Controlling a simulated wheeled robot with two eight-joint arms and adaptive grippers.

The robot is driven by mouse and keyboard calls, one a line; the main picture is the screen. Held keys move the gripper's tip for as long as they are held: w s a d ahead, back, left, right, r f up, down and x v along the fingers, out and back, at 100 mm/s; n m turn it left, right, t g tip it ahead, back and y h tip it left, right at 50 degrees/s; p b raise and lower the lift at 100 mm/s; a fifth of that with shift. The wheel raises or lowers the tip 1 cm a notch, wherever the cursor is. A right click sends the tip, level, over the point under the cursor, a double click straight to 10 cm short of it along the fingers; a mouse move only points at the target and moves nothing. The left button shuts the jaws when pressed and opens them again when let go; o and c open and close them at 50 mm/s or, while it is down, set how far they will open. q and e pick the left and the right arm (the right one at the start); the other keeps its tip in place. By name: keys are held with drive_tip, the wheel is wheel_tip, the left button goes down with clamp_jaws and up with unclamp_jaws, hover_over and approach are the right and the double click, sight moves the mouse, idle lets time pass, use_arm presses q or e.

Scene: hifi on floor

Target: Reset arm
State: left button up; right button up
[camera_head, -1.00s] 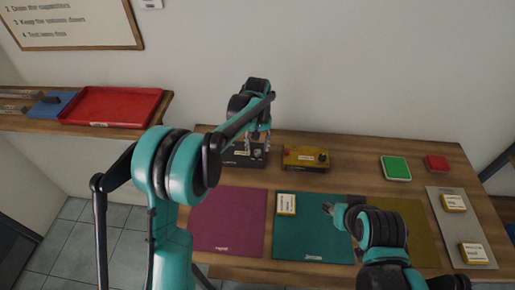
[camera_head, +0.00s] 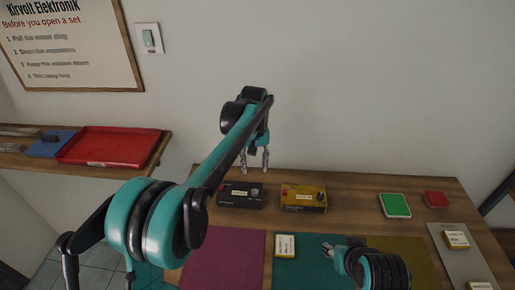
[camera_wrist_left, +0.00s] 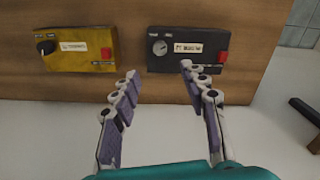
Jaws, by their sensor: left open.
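My left gripper (camera_head: 255,162) hangs fingers-down in the head view, above the back of the wooden table. It is open and empty. In the left wrist view the left gripper (camera_wrist_left: 160,105) has its fingers spread, with nothing between them. A black box (camera_head: 240,195) with a knob stands on the table, below and left of it in the head view; it also shows in the left wrist view (camera_wrist_left: 185,63). A yellow box (camera_head: 303,198) with a knob stands beside it, and in the left wrist view too (camera_wrist_left: 85,62). My right gripper (camera_head: 330,250) is over the teal mat, small and partly hidden by its arm.
The wooden table (camera_head: 345,185) also carries a purple mat (camera_head: 222,258), teal mat (camera_head: 300,272), olive mat (camera_head: 412,258), green block (camera_head: 395,205), red block (camera_head: 436,199) and grey tray (camera_head: 445,228). A red tray (camera_head: 110,146) lies on the left shelf.

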use_arm(q)
drive_tip(key=s+a+m+t+b, duration=0.1)
drive_tip(key=s+a+t+b, duration=0.5)
drive_tip(key=s, duration=0.8)
use_arm(e)
wheel_tip(320, 180, down, 8)
drive_tip(key=shift+f+b, duration=0.1)
drive_tip(key=shift+b, duration=1.05)
use_arm(q)
drive_tip(key=shift+m+t, duration=0.6)
drive_tip(key=shift+m, duration=0.3)
drive_tip(key=s+a+f, duration=0.2)
drive_tip(key=s+f, duration=0.1)
drive_tip(key=s, duration=0.1)
drive_tip(key=s+a+f, duration=0.1)
drive_tip(key=s+f, duration=0.2)
drive_tip(key=s, duration=0.1)
drive_tip(key=s+a+f, duration=0.2)
drive_tip(key=s+f, duration=0.2)
drive_tip(key=shift+s+a, duration=0.3)
drive_tip(key=shift+s, duration=0.05)
